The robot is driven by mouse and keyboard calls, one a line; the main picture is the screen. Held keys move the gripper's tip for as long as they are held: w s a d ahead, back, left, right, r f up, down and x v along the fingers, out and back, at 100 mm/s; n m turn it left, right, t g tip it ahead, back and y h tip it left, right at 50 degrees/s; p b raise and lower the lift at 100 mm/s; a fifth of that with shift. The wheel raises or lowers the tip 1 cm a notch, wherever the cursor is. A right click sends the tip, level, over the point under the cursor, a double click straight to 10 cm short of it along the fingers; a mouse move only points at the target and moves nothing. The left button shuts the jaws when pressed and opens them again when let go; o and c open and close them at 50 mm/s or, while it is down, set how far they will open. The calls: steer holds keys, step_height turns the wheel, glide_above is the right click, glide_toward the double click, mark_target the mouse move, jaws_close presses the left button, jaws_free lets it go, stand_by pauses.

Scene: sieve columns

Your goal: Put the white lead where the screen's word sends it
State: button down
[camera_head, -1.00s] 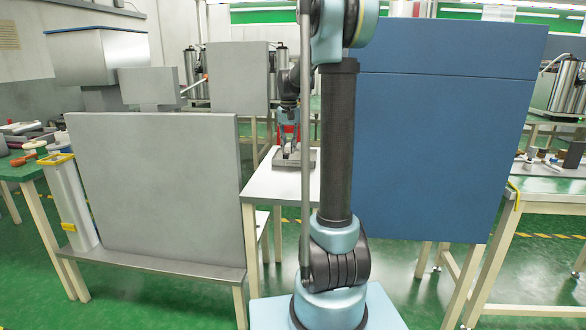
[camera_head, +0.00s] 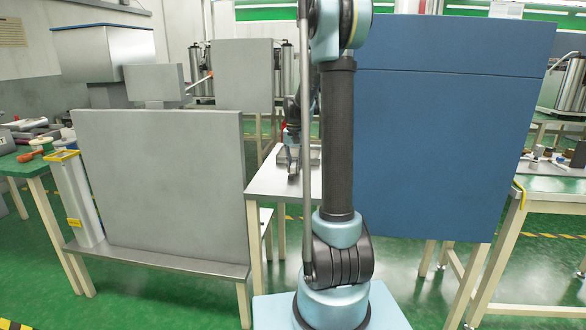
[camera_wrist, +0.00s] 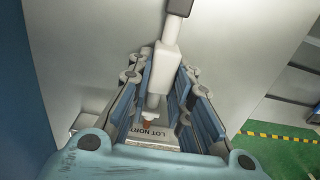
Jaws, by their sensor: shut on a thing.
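In the wrist view my gripper (camera_wrist: 160,100) is shut on the white lead (camera_wrist: 164,68), a pale block with a narrower neck and a dark end at the top of the picture. In the head view my gripper (camera_head: 293,155) is small and partly hidden by my own arm, over the white table (camera_head: 268,182). A grey tray (camera_head: 314,156) shows there in part. No screen face with a word is visible.
A large grey panel (camera_head: 160,190) stands left of the white table, and a tall blue panel (camera_head: 440,140) stands right of it. A narrow yellow-rimmed bin (camera_head: 78,200) is by the grey panel. Side tables hold small items. Green floor shows between the tables.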

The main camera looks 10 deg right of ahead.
mark_target(294, 164)
steer(key=shift+f, duration=0.2)
steer(key=c, duration=1.5)
jaws_free()
steer(key=shift+o, duration=0.2)
steer(key=shift+r, duration=0.15)
step_height(294, 164, up, 11)
steer(key=s, duration=1.1)
steer(key=s+f+n, duration=0.1)
steer(key=s+f, duration=0.4)
steer(key=s, duration=0.4)
steer(key=s+f+n+t, duration=0.1)
steer(key=s+f, duration=0.4)
steer(key=s, duration=0.4)
steer(key=s+f+n+t, duration=0.1)
steer(key=s+f, duration=0.5)
steer(key=s, duration=0.3)
steer(key=shift+d+n, duration=0.2)
steer(key=shift+n, duration=0.2)
